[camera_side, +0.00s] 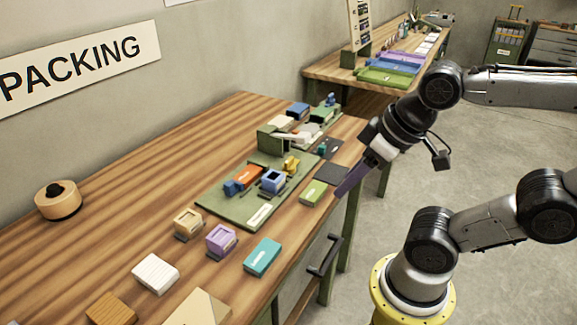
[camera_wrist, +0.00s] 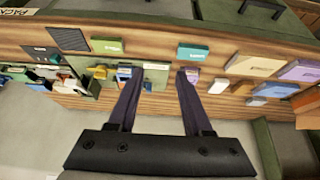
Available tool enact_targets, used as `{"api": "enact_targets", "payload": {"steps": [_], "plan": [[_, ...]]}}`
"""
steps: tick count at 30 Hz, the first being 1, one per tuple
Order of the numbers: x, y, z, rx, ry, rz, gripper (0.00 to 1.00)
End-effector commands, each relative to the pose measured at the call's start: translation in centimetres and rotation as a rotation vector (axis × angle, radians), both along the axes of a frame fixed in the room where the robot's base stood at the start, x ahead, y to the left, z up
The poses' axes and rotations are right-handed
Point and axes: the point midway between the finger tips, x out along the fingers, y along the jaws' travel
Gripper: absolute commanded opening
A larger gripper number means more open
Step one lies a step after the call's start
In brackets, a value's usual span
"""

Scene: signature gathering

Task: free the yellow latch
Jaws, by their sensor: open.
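The yellow latch (camera_side: 291,166) is a small yellow piece at the far right part of a green board (camera_side: 222,203), behind and right of a small blue open box (camera_side: 273,181). In the wrist view a yellow piece (camera_wrist: 99,72) shows left of my left finger. My gripper (camera_side: 342,192) is open and empty, with dark purple fingers pointing down near the bench's front edge, right of the latch and apart from it. In the wrist view the spread fingertips (camera_wrist: 158,74) frame part of the green board. How the latch is fastened is too small to tell.
An orange block (camera_side: 249,174) lies on the board left of the blue box. A green box (camera_side: 314,192) lies near my fingers. Tan (camera_side: 187,223), purple (camera_side: 221,239) and teal (camera_side: 262,256) boxes stand nearer the camera. A dark drawer handle (camera_side: 325,255) juts from the bench front. The bench's left is mostly clear.

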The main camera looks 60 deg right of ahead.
Motion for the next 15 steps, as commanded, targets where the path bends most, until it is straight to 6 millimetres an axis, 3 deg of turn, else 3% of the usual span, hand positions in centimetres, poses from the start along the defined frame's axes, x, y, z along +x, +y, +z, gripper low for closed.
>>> {"api": "enact_targets", "payload": {"steps": [8,11,15], "plan": [[-0.3,0.0,0.2,0.061,0.017,-0.117,0.45],[0.3,0.0,2.0,0.12,0.007,-0.227,0.45],[2.5,-0.4,4.9,0.206,0.031,-0.423,0.45]]}}
